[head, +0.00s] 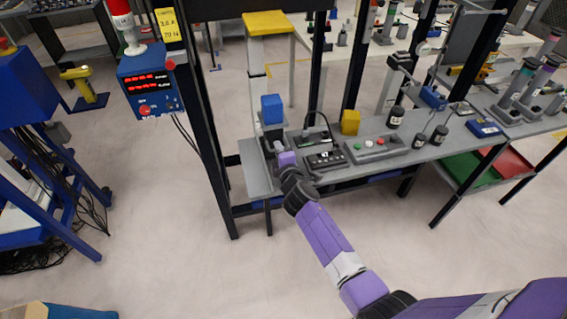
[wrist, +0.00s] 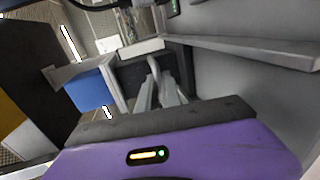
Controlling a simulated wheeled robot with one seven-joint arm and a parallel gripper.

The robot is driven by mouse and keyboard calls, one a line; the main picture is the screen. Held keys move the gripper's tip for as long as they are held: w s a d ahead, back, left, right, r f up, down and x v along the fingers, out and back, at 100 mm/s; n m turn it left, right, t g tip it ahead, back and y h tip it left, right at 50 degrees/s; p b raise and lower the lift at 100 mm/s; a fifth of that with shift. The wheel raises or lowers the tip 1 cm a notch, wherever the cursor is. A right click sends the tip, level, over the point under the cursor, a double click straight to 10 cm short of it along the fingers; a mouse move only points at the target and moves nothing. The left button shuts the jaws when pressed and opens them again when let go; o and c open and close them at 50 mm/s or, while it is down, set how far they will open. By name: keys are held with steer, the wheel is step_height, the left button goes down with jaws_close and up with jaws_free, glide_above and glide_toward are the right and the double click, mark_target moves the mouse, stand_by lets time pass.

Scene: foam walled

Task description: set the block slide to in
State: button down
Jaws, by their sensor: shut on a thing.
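The block slide seems to be the grey fixture at the left end of the bench, with a blue block (head: 272,108) on top of a grey post. The blue block also shows at the left of the wrist view (wrist: 92,88). My gripper (head: 278,147) is at the front of this fixture, below the blue block. In the wrist view my gripper (wrist: 160,90) is shut on a slim grey part, which looks like the slide's handle (wrist: 153,66). The fingers and wrist hide much of the fixture, and I cannot tell how far in the slide stands.
A dark keypad box (head: 325,160), a panel with coloured buttons (head: 375,148) and a yellow block (head: 350,122) stand to the right on the grey bench (head: 256,180). Dark frame posts rise close around the fixture. The floor in front is clear.

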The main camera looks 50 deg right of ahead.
steer(key=shift+x, duration=0.95)
steer(key=shift+w+r, duration=0.1)
steer(key=shift+r, duration=0.1)
steer(key=c, duration=1.5)
jaws_free()
steer(key=shift+d, duration=0.1)
steer(key=shift+v, duration=3.95)
